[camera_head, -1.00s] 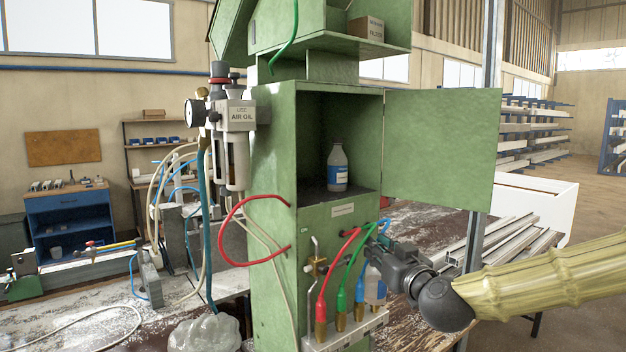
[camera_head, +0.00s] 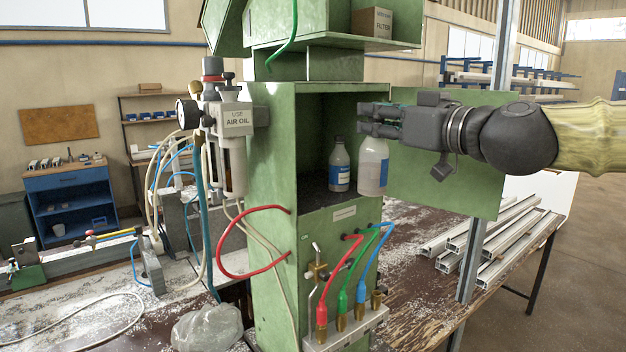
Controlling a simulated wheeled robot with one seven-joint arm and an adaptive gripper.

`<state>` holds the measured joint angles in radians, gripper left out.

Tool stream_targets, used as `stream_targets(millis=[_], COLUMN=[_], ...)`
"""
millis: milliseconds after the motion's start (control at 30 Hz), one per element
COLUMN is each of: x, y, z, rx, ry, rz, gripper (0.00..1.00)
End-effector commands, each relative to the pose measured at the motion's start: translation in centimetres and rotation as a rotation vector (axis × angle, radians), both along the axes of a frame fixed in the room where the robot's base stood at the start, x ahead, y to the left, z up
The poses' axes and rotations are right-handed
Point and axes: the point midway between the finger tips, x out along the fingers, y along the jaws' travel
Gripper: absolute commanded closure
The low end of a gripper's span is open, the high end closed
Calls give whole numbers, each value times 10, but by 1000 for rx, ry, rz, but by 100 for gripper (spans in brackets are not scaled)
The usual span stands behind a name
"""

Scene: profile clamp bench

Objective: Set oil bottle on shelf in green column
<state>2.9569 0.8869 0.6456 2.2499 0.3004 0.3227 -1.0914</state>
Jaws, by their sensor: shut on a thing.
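The green column (camera_head: 274,230) stands in the middle, with its door (camera_head: 440,190) swung open to the right. Its open compartment has a dark shelf (camera_head: 316,194). A white bottle with a blue label (camera_head: 339,168) stands on that shelf. My gripper (camera_head: 375,122) is at the right front of the compartment opening, shut on a second white bottle (camera_head: 372,168). This held bottle is about upright and also bears a blue label, partly turned away. Its top is hidden by the fingers. I cannot tell whether its base is over the shelf or in front of it.
Red, green and blue hoses (camera_head: 345,268) hang below the compartment. The air oil unit (camera_head: 233,140) juts out at the column's left. A box marked FILTER (camera_head: 371,23) sits on the upper shelf. Metal profiles (camera_head: 490,238) lie on the bench at right.

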Motion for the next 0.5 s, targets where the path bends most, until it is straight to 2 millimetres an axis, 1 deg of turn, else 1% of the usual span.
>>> stream_targets(millis=[167,500], x=[8,36], y=[7,27], z=[-1,-2], rx=[-4,-3], ry=[-2,-2], rz=[3,2], gripper=[100,100])
